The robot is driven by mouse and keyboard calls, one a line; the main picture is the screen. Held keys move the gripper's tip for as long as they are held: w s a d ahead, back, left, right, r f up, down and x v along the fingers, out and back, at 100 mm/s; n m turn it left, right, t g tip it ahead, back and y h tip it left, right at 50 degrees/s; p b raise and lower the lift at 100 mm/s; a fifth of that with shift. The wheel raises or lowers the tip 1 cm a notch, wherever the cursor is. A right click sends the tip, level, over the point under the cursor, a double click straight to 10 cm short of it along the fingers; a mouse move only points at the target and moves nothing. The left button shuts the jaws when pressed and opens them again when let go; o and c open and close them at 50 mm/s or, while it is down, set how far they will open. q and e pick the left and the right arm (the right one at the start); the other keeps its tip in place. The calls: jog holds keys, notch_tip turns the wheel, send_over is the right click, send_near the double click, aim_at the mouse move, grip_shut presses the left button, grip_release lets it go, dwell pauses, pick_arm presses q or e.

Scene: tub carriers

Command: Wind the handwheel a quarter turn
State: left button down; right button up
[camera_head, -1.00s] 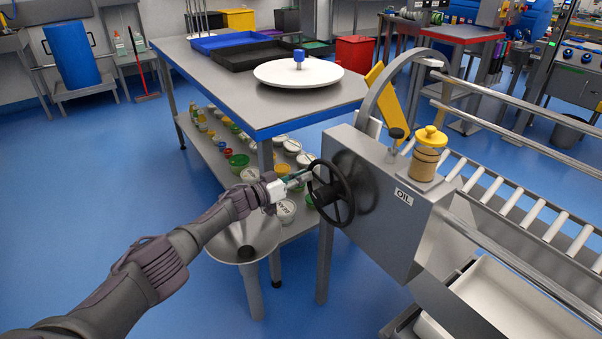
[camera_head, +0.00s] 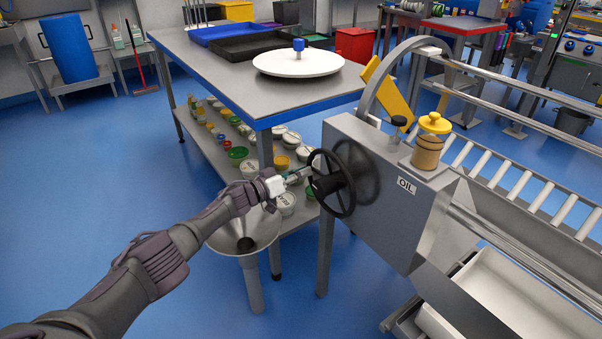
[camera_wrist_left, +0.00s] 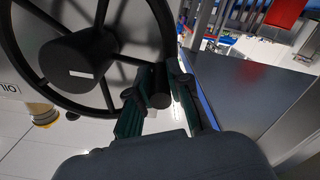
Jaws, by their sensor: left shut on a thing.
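The black handwheel (camera_head: 328,185) with spokes and a round hub stands on the left side of the grey machine box (camera_head: 375,215). My left gripper (camera_head: 308,172) reaches it from the left, at the near upper left part of its rim. In the left wrist view, the handwheel hub (camera_wrist_left: 75,72) is at upper left. There my left gripper (camera_wrist_left: 157,88) has its green-black fingers on both sides of a dark cylindrical handle (camera_wrist_left: 158,90) by the rim and is shut on it. The fingertips are partly hidden behind the handle. My right gripper is not in view.
A steel funnel (camera_head: 245,238) stands just below my left forearm. A blue-edged table (camera_head: 225,85) with lidded tubs on its lower shelf is behind. An oil jar (camera_head: 428,145) with a yellow lid sits on the machine box. Blue floor at left is clear.

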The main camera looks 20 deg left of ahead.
pick_arm(q)
jog(key=c, duration=1.1)
grip_release()
jog(key=shift+a+f, duration=0.2)
jog(key=shift+f, duration=0.15)
jog(key=shift+r, duration=0.1)
jog(key=shift+d, duration=0.1)
jog(key=shift+s, duration=0.15)
jog(key=v, duration=1.2)
